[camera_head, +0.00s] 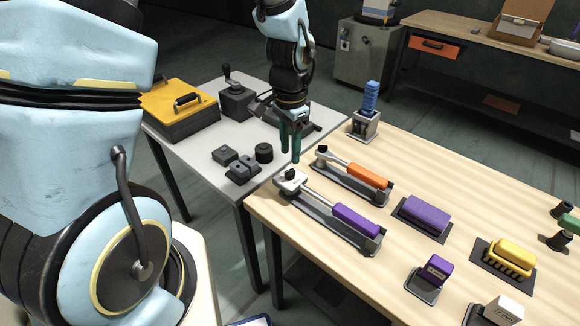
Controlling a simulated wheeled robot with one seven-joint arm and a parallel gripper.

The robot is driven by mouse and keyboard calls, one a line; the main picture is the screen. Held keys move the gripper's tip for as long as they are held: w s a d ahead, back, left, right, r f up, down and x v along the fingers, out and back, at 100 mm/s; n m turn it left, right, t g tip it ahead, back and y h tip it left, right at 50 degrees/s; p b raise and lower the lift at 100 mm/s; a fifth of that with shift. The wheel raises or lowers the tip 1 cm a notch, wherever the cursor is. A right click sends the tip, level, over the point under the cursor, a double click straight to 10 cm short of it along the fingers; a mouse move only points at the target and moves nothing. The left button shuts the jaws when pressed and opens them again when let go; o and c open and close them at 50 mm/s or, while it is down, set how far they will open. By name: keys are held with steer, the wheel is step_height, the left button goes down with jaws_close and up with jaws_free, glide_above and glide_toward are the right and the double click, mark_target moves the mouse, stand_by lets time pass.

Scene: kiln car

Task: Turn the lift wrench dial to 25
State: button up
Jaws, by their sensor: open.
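Two wrenches lie in dark cradles on the wooden bench. One has an orange handle (368,176), the other a purple handle (356,219); both have silver heads with a small black knob on top. A blue-handled tool (370,97) stands upright in a grey block behind them. I cannot tell which is the lift wrench, and no dial numbers are readable. My gripper (290,154) points down with green fingers, open and empty. In the picture it is just above and left of the wrench heads; its height over the bench is unclear.
The grey table (200,154) at left holds a yellow-lidded case (180,108), a lever device and several dark blocks. On the wooden bench's right are a purple block (424,218), a yellow brush-like piece (510,256) and a smaller purple piece (437,270).

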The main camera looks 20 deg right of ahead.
mark_target(290, 170)
steer(key=shift+f+b, duration=1.95)
steer(key=shift+f, duration=0.7)
jaws_close()
